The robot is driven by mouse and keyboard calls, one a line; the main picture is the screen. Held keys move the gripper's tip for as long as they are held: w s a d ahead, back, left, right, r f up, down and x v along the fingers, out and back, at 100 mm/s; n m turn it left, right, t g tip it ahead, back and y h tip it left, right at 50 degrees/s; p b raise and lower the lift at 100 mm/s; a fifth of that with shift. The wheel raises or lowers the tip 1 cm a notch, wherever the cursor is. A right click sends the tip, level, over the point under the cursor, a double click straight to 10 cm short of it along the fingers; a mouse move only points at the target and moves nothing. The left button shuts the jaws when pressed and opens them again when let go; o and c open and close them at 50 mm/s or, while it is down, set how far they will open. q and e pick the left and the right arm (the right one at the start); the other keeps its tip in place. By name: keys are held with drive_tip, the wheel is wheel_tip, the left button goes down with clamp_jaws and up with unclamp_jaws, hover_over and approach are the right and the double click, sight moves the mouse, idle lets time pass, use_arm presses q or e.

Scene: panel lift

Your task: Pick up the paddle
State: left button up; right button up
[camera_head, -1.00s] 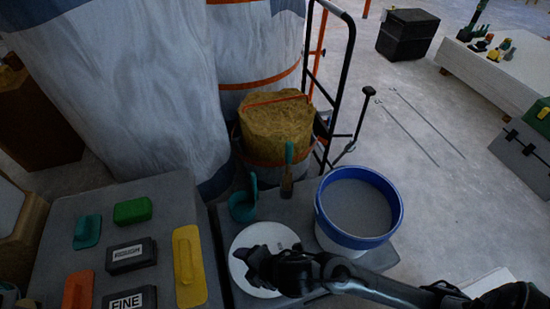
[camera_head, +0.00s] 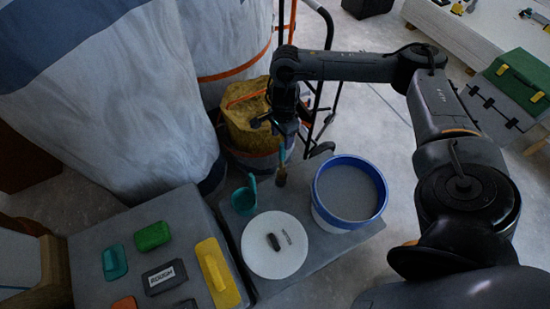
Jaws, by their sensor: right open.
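A small upright tool with a teal handle and a brown lower part, which looks like the paddle (camera_head: 282,176), stands between the teal scoop and the blue-rimmed bucket (camera_head: 349,194). My right gripper (camera_head: 281,130) points down just above the tool's handle, with its fingers apart. It holds nothing that I can see. I cannot tell whether the fingers touch the handle tip. My left gripper is not in view.
A teal scoop (camera_head: 245,197) and a white round lid (camera_head: 265,262) with a dark handle are on the grey platform. Several coloured floats and sanding blocks (camera_head: 164,277) lie on the grey box at the left. A yellow-topped sack (camera_head: 246,122) and large wrapped columns stand behind.

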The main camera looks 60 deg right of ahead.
sight(282, 152)
drive_tip(key=shift+d+f+b, duration=0.2)
drive_tip(key=shift+d+b, duration=0.05)
drive_tip(key=shift+b, duration=0.05)
wheel_tip(282, 152, down, 4)
drive_tip(key=b, duration=0.3)
drive_tip(key=shift+s+f, duration=0.1)
wheel_tip(282, 152, down, 5)
drive_tip(key=b, duration=0.3)
drive_tip(key=shift+b, duration=0.3)
drive_tip(key=shift+f, duration=0.4)
drive_tip(key=shift+c, duration=0.9)
clamp_jaws()
